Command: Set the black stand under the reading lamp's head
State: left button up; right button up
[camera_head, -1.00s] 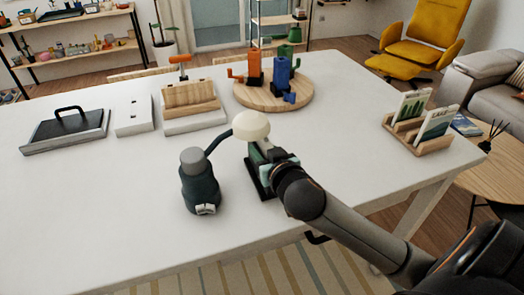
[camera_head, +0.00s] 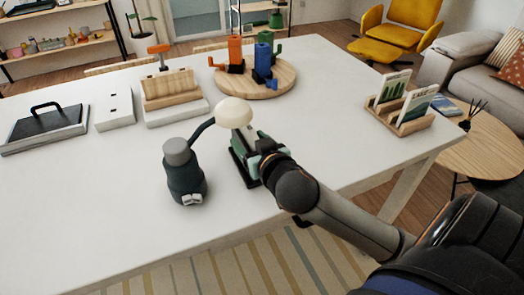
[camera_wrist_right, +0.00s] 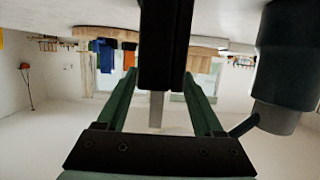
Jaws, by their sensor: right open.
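The reading lamp (camera_head: 185,178) has a dark teal body with a grey cap, standing on the white table, and a thin curved neck. Its cream head (camera_head: 234,112) hangs out to the right of the body. The black stand (camera_head: 237,166) is on the table below and close to the head, partly hidden by my right gripper (camera_head: 256,148). In the right wrist view, which is upside down, a dark upright part of the stand (camera_wrist_right: 165,45) lies between the green fingers of my right gripper (camera_wrist_right: 162,100), with gaps at both sides; the fingers are open. The lamp body (camera_wrist_right: 285,55) shows at the right. My left gripper is out of view.
A round wooden board (camera_head: 285,83) with orange and blue items is behind. A wooden block holder (camera_head: 172,90), a white box (camera_head: 114,108) and a black-handled tray (camera_head: 45,130) stand back left. A card rack (camera_head: 400,123) is at right. The front left tabletop is clear.

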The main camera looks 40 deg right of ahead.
jog(key=v, duration=0.4)
jog(key=shift+p+v, duration=2.75)
jog(key=shift+p, duration=0.95)
